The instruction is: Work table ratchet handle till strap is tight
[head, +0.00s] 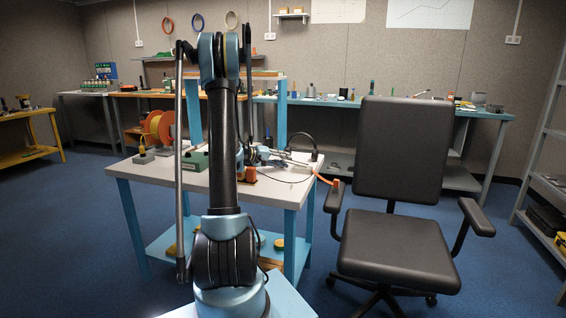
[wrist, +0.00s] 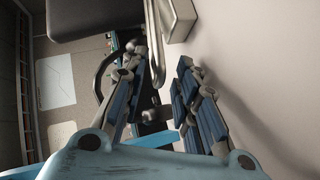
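The work table (head: 125,168) has a pale top and light blue legs. My gripper (head: 284,159) is low over its right half, partly behind my own arm. In the wrist view my gripper (wrist: 164,62) has its fingers apart, with nothing clearly held between them. A bent metal bar (wrist: 153,35) beside a grey block lies just beyond the fingertips; I cannot tell whether it is the ratchet handle. An orange piece (head: 324,180) sticks out at the table's right edge; it may be strap or handle. The strap's tightness cannot be made out.
An orange reel (head: 158,128), a small grey box (head: 144,157) and a green case (head: 195,161) stand on the table's left half. A black office chair (head: 402,150) stands close to the right edge. Blue floor is open at the left.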

